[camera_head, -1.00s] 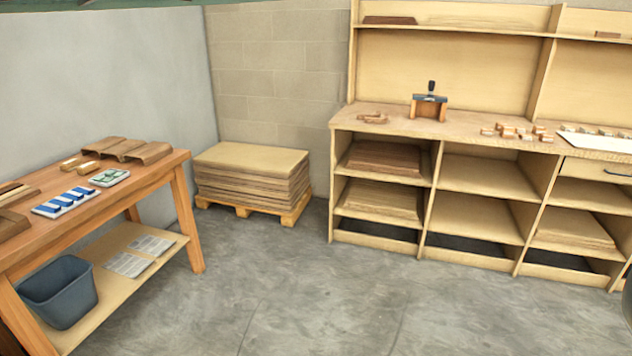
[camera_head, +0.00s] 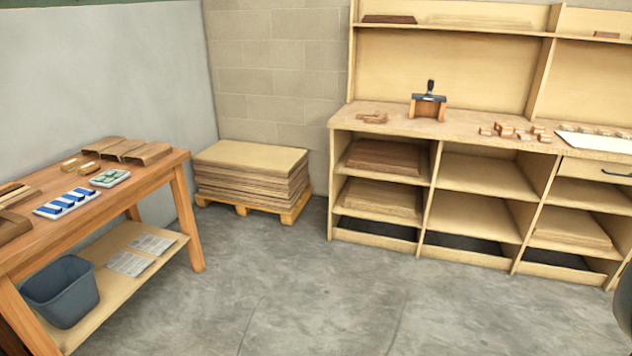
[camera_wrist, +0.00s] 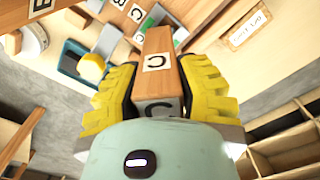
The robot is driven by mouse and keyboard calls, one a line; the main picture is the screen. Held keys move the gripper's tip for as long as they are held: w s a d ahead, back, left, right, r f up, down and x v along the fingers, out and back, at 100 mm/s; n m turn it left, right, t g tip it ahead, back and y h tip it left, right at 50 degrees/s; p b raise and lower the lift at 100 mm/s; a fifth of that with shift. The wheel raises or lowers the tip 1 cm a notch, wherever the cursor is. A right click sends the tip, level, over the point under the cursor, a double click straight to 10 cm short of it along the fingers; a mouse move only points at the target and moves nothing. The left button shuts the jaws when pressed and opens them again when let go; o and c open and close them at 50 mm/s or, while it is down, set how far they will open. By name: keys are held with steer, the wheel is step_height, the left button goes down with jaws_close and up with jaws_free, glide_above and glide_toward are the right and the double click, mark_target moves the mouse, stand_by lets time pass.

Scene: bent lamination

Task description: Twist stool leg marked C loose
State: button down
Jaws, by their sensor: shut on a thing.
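The wooden stool leg marked C (camera_wrist: 158,42) shows in the wrist view as a square brown bar with a white C label on its face. A second C is on its near, greyish end. My gripper (camera_wrist: 158,84) has yellow ridged fingers on both sides of this leg and is shut on it. The leg's far end runs up among other wooden parts, and I cannot tell how it is joined there. The head view shows neither leg nor gripper.
In the wrist view a blue-rimmed tray (camera_wrist: 70,58) with a yellow round thing (camera_wrist: 91,66) lies left of the leg, and a paper sign (camera_wrist: 249,27) is at right. The head view shows a side table (camera_head: 150,178), a shelf bench (camera_head: 335,124) and clear floor.

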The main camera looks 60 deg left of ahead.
steer(key=shift+a+n, duration=0.15)
steer(key=shift+n, duration=0.55)
steer(key=n, duration=0.3)
steer(key=shift+n, duration=0.3)
steer(key=shift+s, duration=0.1)
steer(key=shift+f+n+b, duration=0.2)
steer(key=shift+n+b, duration=0.2)
steer(key=shift+n, duration=0.5)
steer(key=shift+r+n, duration=0.15)
steer(key=shift+n, duration=0.55)
